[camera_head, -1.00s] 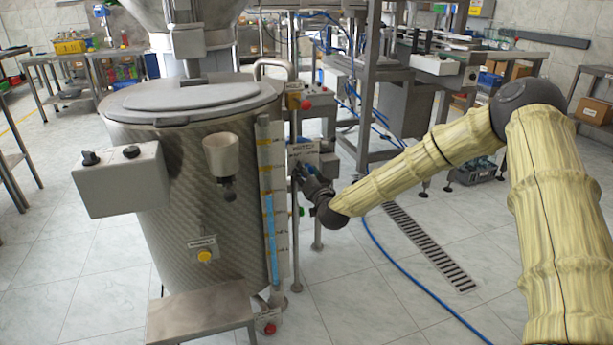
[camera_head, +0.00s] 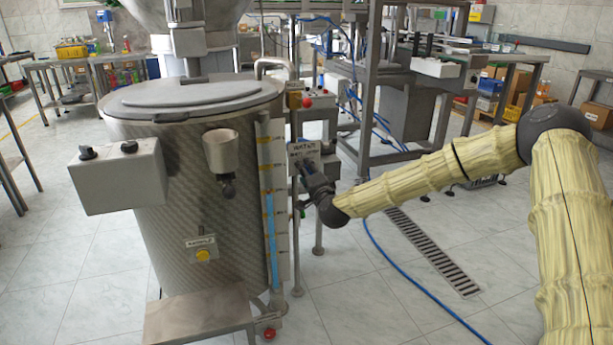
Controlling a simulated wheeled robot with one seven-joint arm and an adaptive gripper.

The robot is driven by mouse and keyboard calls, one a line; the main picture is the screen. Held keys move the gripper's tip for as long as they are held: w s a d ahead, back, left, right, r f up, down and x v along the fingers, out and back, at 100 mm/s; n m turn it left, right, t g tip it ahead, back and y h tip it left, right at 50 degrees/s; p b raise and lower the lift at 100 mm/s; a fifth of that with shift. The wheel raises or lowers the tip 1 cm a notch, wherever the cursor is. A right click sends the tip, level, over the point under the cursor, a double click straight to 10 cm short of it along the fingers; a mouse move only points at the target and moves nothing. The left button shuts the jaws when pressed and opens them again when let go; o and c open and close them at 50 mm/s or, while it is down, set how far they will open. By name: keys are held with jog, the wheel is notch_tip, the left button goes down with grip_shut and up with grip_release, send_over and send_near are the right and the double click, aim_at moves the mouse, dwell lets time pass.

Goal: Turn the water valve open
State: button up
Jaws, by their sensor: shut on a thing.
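The water valve sits on a thin pipe to the right of the steel tank (camera_head: 215,170), under a small white label plate (camera_head: 303,149). My gripper (camera_head: 304,166) reaches it from the right, just below the plate, and is shut on the valve's handle. The fingers and wrist hide most of the handle, so its exact angle cannot be told. A level gauge (camera_head: 270,215) stands along the tank's side, with a blue column in its lower part.
A red knob (camera_head: 306,103) is above the label plate, and another red knob (camera_head: 269,334) is low by the tank's foot. A steel step (camera_head: 197,314) stands in front. A blue hose (camera_head: 405,283) lies on the floor beside a drain grate (camera_head: 432,253).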

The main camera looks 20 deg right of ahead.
jog(key=shift+d+m, duration=0.1)
jog(key=shift+m, duration=0.2)
jog(key=o, duration=1)
jog(key=shift+o, duration=0.2)
jog(key=shift+s, duration=0.1)
jog(key=s, duration=1.1)
jog(key=shift+s+d, duration=0.15)
jog(key=shift+s, duration=0.25)
